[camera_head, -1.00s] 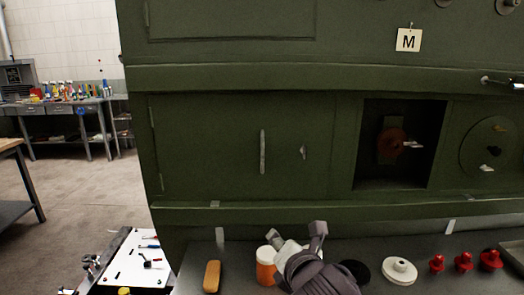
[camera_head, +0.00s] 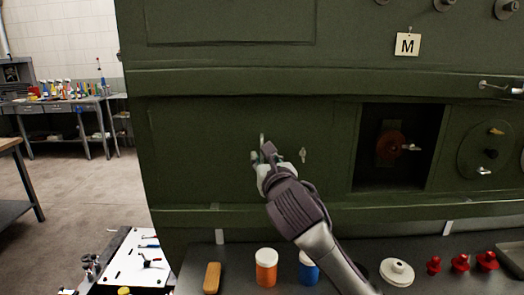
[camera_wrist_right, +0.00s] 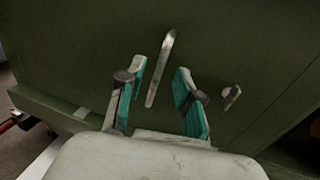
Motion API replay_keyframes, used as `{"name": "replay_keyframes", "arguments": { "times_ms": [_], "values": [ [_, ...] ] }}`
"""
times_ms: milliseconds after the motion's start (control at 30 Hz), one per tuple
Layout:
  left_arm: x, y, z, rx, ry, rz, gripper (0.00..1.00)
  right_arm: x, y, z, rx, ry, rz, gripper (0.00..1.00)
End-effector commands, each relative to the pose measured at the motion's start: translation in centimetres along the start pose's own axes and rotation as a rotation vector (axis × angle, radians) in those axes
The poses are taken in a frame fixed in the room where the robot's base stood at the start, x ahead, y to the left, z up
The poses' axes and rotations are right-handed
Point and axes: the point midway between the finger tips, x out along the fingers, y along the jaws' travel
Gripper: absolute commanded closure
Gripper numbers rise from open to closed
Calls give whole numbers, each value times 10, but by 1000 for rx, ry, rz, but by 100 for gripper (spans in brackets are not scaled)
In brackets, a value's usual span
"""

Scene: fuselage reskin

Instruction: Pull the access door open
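The green access door (camera_head: 200,165) is flat in the green panel and looks closed. Its upright metal bar handle (camera_head: 262,140) is partly hidden behind my right gripper (camera_head: 262,157) in the head view. In the right wrist view the handle (camera_wrist_right: 160,68) stands ahead of my right gripper (camera_wrist_right: 160,88), between the lines of its two teal-padded fingers. The fingers are apart and not closed on it. A small latch (camera_head: 303,154) sits on the door right of the handle and also shows in the wrist view (camera_wrist_right: 231,97). My left gripper is not in view.
Below the door a dark shelf holds an orange bottle (camera_head: 266,268), a blue bottle (camera_head: 308,268), a tan block (camera_head: 212,278), a white disc (camera_head: 397,272) and several red knobs. An open recess (camera_head: 398,148) with a red-brown fitting is right of the door.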

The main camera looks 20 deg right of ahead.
Motion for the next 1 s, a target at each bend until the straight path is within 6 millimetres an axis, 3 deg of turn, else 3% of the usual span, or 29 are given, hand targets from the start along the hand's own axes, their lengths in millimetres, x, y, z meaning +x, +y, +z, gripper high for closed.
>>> {"name": "replay_keyframes", "arguments": {
  "times_ms": [200, 567, 667, 800, 1000],
  "values": [
    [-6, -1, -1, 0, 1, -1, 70, 28, 0, 1, 2, 1, -1, 65],
    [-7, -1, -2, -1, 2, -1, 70, 34, 0, 0, 1, -1, 1, 65],
    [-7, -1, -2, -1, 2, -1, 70, 34, 0, 0, 1, 0, 1, 77],
    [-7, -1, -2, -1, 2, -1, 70, 34, 0, 0, 1, 0, 1, 100],
    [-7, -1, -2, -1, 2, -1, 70, 34, 0, 0, 1, 0, 0, 100]
  ]
}}
